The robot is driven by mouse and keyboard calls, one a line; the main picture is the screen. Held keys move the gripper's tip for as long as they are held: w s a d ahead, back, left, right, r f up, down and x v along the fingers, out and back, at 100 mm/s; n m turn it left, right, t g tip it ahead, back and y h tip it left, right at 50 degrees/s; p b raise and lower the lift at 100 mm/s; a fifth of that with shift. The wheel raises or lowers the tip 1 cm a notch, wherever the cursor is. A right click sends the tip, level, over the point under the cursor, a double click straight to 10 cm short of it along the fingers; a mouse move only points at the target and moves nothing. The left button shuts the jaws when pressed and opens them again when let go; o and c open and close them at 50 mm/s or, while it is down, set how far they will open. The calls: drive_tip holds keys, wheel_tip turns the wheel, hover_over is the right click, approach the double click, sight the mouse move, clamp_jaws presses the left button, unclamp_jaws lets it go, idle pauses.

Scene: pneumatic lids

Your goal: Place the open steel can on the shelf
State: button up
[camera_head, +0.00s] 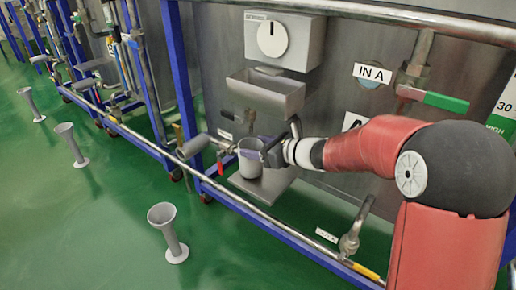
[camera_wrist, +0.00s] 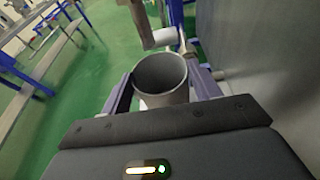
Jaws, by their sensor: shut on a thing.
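The open steel can (camera_head: 250,160) is a grey cylinder with an open top. My gripper (camera_head: 257,153) is shut on it, with a finger on either side. In the wrist view the can (camera_wrist: 161,75) stands between the two fingers of my gripper (camera_wrist: 160,90), and its empty inside shows. The can is roughly upright. A flat grey shelf plate (camera_head: 278,184) lies under the can in the head view. I cannot tell whether the can's base touches it.
A grey trough (camera_head: 265,92) hangs above, below a box with a white dial (camera_head: 272,39). A horizontal pipe (camera_head: 255,207) runs in front of the shelf. A red-handled valve (camera_head: 221,162) is just left of the can. Funnel-topped stands (camera_head: 171,238) are on the open green floor.

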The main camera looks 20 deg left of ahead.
drive_tip(key=shift+f, duration=0.3)
drive_tip(key=shift+f, duration=0.1)
drive_tip(key=o, duration=1.4)
drive_tip(key=shift+o, duration=0.2)
